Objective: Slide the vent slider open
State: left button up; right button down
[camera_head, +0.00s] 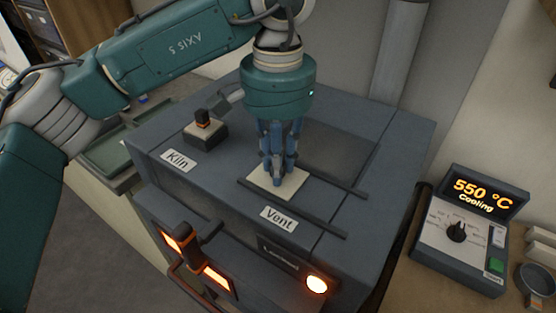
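The vent slider is a pale square plate (274,184) between two dark rails on top of the grey kiln (232,127). It sits near the left end of the rails, just behind the white "Vent" label (279,219). My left gripper (275,180) points straight down over the plate, its blue fingers at or just above the plate's surface. The fingers look close together, but their tips overlap in this view, and I cannot tell whether they hold anything. My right gripper is not in view.
A black-and-orange knob on a block (205,130) stands left, by the "Kiln" label (178,160). The kiln's front has a handle (201,238) and glowing openings. A controller (463,232) at right reads 550 °C, Cooling. The rails run clear to the right of the plate.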

pick_arm(q)
jog(key=shift+o, duration=0.9)
notch_tip(320, 180, up, 12)
dwell(0.3)
